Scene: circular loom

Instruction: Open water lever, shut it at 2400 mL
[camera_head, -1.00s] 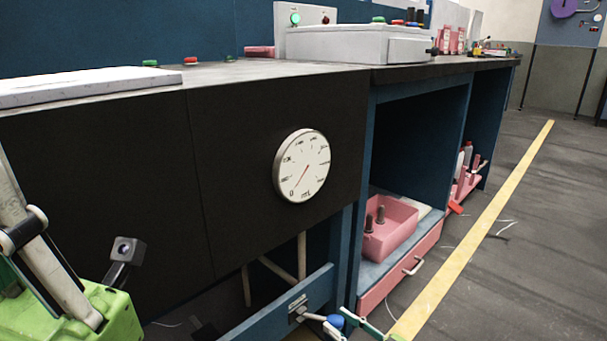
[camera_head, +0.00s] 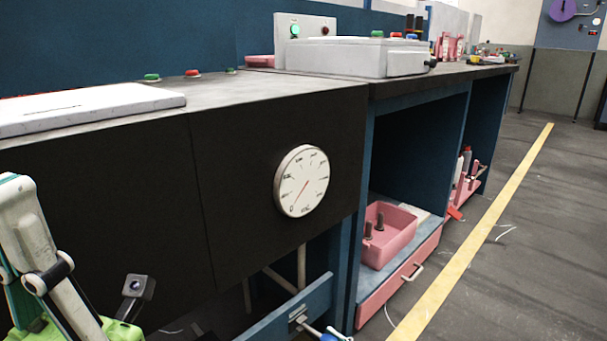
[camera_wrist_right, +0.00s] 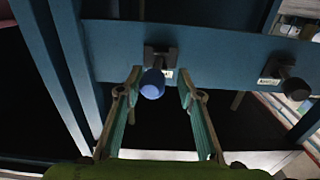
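A round white gauge (camera_head: 301,181) is set on the dark front panel. Its red needle points to the lower left, near the 0 mark. The blue-tipped lever (camera_wrist_right: 152,84) sticks out from a blue rail in the right wrist view; its blue tip also shows at the bottom edge of the head view (camera_head: 333,336). My right gripper (camera_wrist_right: 160,78) is open, with one finger on each side of the blue tip and visible gaps between. My left gripper is only partly in view at the lower left of the head view; its fingertips cannot be made out together.
A second lever with a black tip (camera_wrist_right: 295,89) is on the same rail to the right. A pink drawer (camera_head: 398,287) and pink bin (camera_head: 390,243) are right of the panel. A white slab (camera_head: 90,107) lies on the bench top. The floor at right is mostly clear.

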